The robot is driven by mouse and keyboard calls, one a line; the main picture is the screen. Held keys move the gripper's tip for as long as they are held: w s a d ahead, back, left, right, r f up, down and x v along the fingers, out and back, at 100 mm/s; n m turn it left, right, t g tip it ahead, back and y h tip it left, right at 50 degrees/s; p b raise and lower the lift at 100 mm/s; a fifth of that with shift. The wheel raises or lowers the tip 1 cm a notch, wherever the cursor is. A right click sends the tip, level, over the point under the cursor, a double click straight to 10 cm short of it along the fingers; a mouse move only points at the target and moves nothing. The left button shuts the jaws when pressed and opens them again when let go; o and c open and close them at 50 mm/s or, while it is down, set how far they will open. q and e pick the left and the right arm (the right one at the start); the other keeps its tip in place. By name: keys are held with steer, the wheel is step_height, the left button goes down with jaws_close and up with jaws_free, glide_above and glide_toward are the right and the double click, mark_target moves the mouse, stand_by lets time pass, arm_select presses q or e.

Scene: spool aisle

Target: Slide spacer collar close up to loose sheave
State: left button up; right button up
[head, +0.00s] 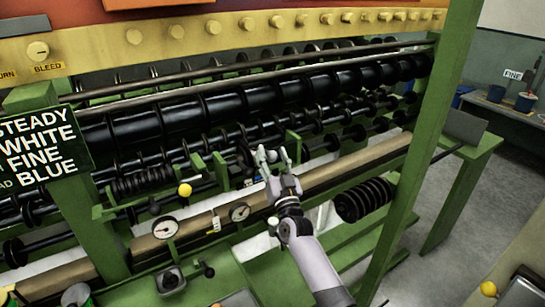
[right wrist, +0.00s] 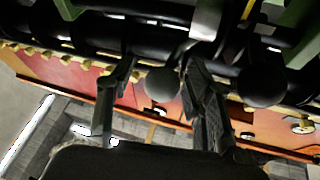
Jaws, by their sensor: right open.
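My right gripper (head: 271,156) is at the near shafts of the green machine, its fingers open and pointing into the rollers. In the right wrist view the two dark fingers (right wrist: 160,75) stand apart, with a dark grey rounded part (right wrist: 163,84) showing between them. I cannot tell whether they touch it. A larger dark rounded part (right wrist: 262,87) lies to its right. In the head view a dark wheel (head: 245,153) is just left of the fingertips. Which parts are the spacer collar and the loose sheave I cannot tell. My left gripper is not in view.
A wooden beam (head: 340,163) runs along the machine below the shafts. A green post (head: 428,130) stands to the right. Two dial gauges (head: 165,228) and a yellow knob (head: 185,190) are left of my arm. A stack of black discs (head: 364,200) hangs at right. Open floor lies beyond.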

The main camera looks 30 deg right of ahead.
steer(key=v, duration=1.2)
steer(key=shift+a, duration=0.1)
